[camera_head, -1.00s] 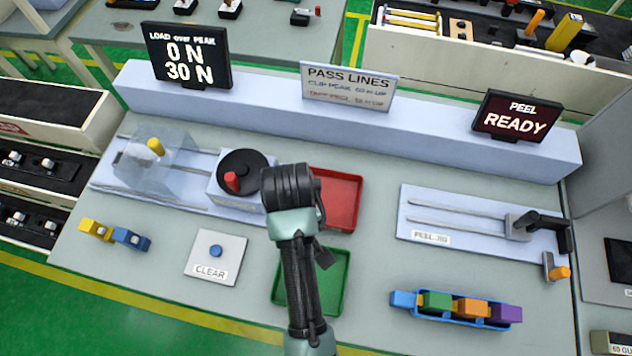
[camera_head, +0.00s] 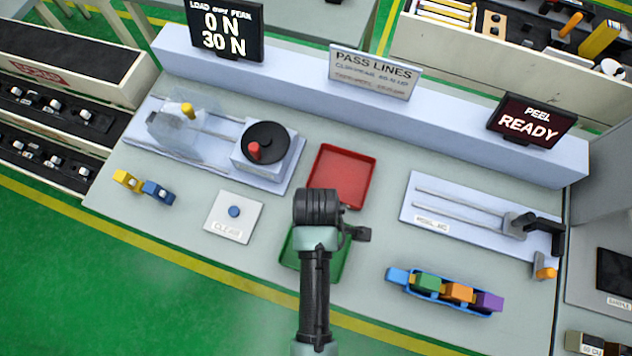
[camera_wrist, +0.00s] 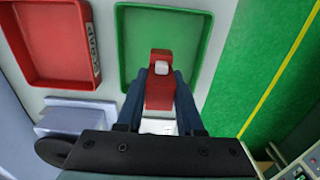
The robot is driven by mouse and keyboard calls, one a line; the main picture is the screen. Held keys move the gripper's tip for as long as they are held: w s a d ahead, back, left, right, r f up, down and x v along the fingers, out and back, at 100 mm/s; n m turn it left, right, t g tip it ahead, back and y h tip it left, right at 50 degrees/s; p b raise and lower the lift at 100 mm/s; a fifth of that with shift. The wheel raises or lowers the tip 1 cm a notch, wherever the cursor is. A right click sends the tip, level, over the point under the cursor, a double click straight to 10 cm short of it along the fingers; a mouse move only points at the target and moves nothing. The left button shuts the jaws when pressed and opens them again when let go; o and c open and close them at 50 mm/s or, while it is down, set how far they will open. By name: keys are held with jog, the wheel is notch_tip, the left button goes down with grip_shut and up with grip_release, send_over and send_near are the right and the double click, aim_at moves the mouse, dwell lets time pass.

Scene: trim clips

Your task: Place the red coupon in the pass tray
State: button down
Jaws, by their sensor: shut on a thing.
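The red coupon (camera_wrist: 159,94), with a pale square patch near its far end, shows in the wrist view. My gripper (camera_wrist: 158,100) is shut on it, with dark fingers on both sides. The coupon overlaps the green tray (camera_wrist: 135,42) in that view; its height above the tray floor is hard to tell. In the head view the green tray (camera_head: 338,262) lies partly under my arm, which hides the coupon and fingers. No label on the green tray can be read.
A red tray (camera_head: 341,178) lies just behind the green one. A white plate with a blue button (camera_head: 234,212) is to the left, beside the dial fixture (camera_head: 266,146). A blue holder with coloured blocks (camera_head: 445,291) and the peel jig (camera_head: 420,205) are to the right.

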jog(key=shift+f, duration=1.9)
jog(key=shift+f, duration=0.15)
jog(key=c, duration=0.5)
grip_release()
jog(key=shift+c, duration=0.2)
